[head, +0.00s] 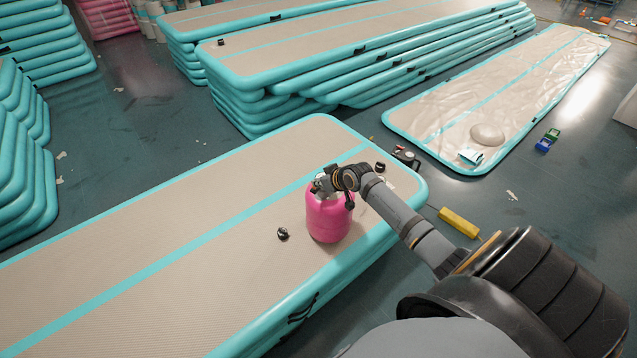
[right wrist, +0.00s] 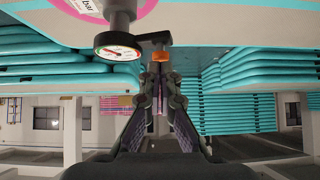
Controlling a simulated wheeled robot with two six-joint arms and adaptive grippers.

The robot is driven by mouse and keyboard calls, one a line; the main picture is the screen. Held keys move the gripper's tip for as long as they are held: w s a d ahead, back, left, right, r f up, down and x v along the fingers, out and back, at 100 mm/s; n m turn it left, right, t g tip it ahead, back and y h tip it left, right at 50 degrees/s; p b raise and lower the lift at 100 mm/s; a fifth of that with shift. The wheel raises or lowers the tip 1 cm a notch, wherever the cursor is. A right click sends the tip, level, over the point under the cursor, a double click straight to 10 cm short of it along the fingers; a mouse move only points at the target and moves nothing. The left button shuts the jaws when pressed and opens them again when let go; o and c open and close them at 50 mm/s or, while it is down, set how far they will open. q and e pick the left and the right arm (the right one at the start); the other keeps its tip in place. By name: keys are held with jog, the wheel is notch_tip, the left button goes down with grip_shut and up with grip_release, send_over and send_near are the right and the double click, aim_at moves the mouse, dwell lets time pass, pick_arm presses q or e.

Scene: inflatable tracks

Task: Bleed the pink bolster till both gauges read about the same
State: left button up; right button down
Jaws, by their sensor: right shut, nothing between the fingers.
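The pink bolster (head: 328,222) stands upright on the beige track with teal sides (head: 180,240). My right gripper (head: 325,184) is at the bolster's top and hides part of its fittings. In the right wrist view, a round white gauge (right wrist: 118,46) with a coloured arc hangs from a grey stem; its reading is too small to tell. An orange fitting (right wrist: 160,57) on a dark arm lies beside it. My right gripper's closed fingertips (right wrist: 158,72) are at this fitting, empty; I cannot tell whether they touch. My left gripper is not in view.
Small dark round items lie on the track, one left of the bolster (head: 283,233) and one behind it (head: 380,167); I cannot tell whether either is a gauge. A yellow block (head: 459,222) is on the floor. Stacked tracks (head: 290,90) stand behind; a flatter, wrinkled track (head: 500,90) lies right.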

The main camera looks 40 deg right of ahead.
jog(key=shift+f, duration=0.1)
notch_tip(320, 180, down, 2)
jog(key=shift+s+a+f+b, duration=0.1)
jog(key=shift+f+b, duration=0.05)
jog(key=shift+b, duration=0.4)
jog(key=shift+f, duration=0.1)
dwell(1.4)
dwell(0.4)
jog(key=s+r+p, duration=0.5)
jog(key=s+r, duration=0.2)
jog(key=r, duration=0.4)
jog(key=shift+d+r+p, duration=0.15)
jog(key=shift+d+p, duration=0.15)
jog(key=shift+d, duration=0.15)
